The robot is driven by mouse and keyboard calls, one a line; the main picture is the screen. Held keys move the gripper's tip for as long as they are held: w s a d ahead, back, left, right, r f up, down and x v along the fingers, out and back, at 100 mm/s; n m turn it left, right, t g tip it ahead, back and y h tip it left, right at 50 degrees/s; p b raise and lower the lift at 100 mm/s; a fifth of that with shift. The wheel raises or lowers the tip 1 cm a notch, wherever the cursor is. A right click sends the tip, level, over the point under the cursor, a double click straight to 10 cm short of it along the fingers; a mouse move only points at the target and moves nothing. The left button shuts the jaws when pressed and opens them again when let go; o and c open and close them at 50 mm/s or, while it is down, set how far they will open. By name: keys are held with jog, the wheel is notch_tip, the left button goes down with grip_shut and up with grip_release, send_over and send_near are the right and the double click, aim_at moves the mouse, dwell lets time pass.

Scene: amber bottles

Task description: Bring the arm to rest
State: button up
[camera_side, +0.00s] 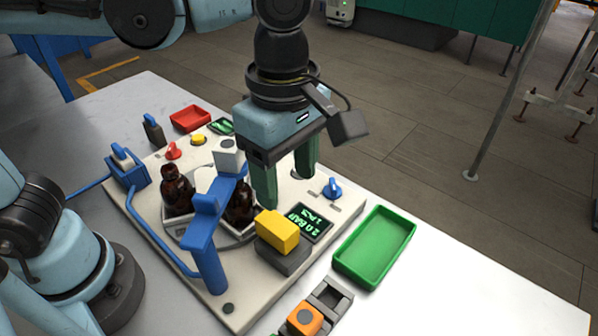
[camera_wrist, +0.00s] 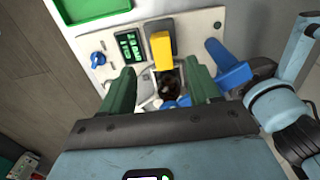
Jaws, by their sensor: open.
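My gripper (camera_side: 287,183) has green fingers that hang apart above the cream work board (camera_side: 238,310). Nothing is visible between the fingertips, and the fingers also show apart in the wrist view (camera_wrist: 160,88). Two dark amber bottles stand on the round holder in the middle of the board: one at the left (camera_side: 177,190), and one partly hidden behind the blue post and lever (camera_side: 240,205). In the wrist view a dark bottle top (camera_wrist: 168,86) shows beyond and between the fingers.
A yellow block on a grey base (camera_side: 278,231) and a lit display (camera_side: 307,222) stand close to the fingers. A blue arm post (camera_side: 207,260) rises at the front. A green tray (camera_side: 375,247), a red tray (camera_side: 190,118) and an orange button (camera_side: 304,319) lie around. The table's right front is clear.

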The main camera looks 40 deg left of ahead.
dwell(0.3)
jog(key=w+a+r+m+t+h, duration=0.25)
jog(key=w+a+m+t, duration=0.3)
jog(key=w+a, duration=0.4)
jog(key=s+a+f+m+t+y, duration=0.1)
jog(key=s+a+f+m+y, duration=0.1)
jog(key=s+a+f+m, duration=0.4)
jog(key=a+f+m, duration=0.1)
jog(key=a+m, duration=0.3)
jog(key=m, duration=0.2)
jog(key=shift+a+f+t, duration=0.2)
jog(key=shift+f+t, duration=0.15)
